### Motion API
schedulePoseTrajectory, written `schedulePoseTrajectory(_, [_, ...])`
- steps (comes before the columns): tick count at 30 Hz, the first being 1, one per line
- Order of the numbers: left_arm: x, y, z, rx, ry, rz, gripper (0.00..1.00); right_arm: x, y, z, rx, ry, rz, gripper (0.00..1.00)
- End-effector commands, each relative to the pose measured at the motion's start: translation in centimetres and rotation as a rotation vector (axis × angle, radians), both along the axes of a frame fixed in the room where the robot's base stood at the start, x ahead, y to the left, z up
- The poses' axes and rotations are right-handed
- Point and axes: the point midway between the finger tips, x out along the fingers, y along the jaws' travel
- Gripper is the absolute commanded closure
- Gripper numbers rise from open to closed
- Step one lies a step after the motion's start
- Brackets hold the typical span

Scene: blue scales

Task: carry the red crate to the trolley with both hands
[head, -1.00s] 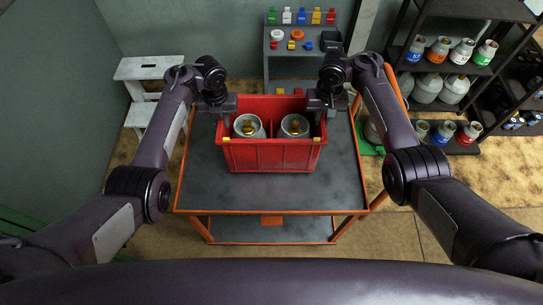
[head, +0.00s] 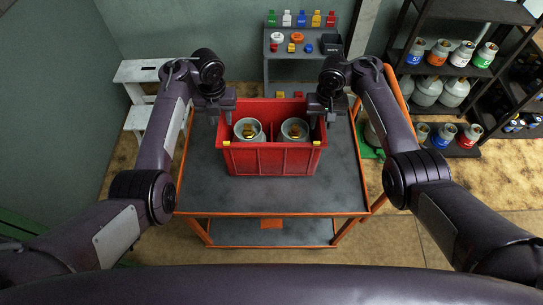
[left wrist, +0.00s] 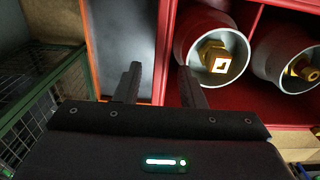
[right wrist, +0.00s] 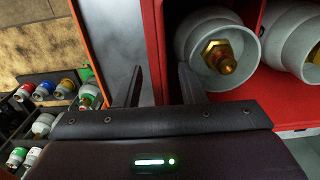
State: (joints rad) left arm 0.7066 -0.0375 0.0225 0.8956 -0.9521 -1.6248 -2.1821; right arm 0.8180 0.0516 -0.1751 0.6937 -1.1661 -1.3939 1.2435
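The red crate (head: 270,160) stands upright on the dark top of the orange-framed trolley (head: 325,190). Two grey gas cylinders with brass valves, a left one (head: 247,130) and a right one (head: 294,130), stand in it. My left gripper (head: 226,112) is at the crate's left wall; in the left wrist view its fingers (left wrist: 160,88) are apart, with the red wall (left wrist: 168,45) between them. My right gripper (head: 321,112) is at the right wall; its fingers (right wrist: 160,88) are also apart around the wall (right wrist: 153,45), with a visible gap.
A grey bench (head: 306,65) with coloured items stands behind the trolley. A dark shelf (head: 458,70) with several cylinders is at the right, and a white step stool (head: 146,75) at the left. The trolley top is clear in front of the crate.

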Motion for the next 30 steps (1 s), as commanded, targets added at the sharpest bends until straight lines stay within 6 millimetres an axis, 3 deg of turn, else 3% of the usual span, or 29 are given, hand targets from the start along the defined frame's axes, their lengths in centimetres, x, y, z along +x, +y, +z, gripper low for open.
schedulePoseTrajectory(6, [0.1,-0.3,4.9,-0.006,-0.004,0.0,0.64,0.0,0.0,0.0,0.0,0.0,0.0,0.64])
schedulePoseTrajectory(12, [0.1,-0.2,7.7,-0.003,-0.003,-0.001,0.64,0.0,0.0,0.0,0.0,0.0,0.0,0.64])
schedulePoseTrajectory(19, [0.0,0.0,8.6,0.0,0.0,-0.001,0.64,0.1,0.2,1.0,0.004,0.0,0.0,0.64])
schedulePoseTrajectory(30, [0.0,0.0,8.5,0.0,0.001,-0.001,0.64,0.1,0.3,6.0,0.006,-0.004,0.001,0.64])
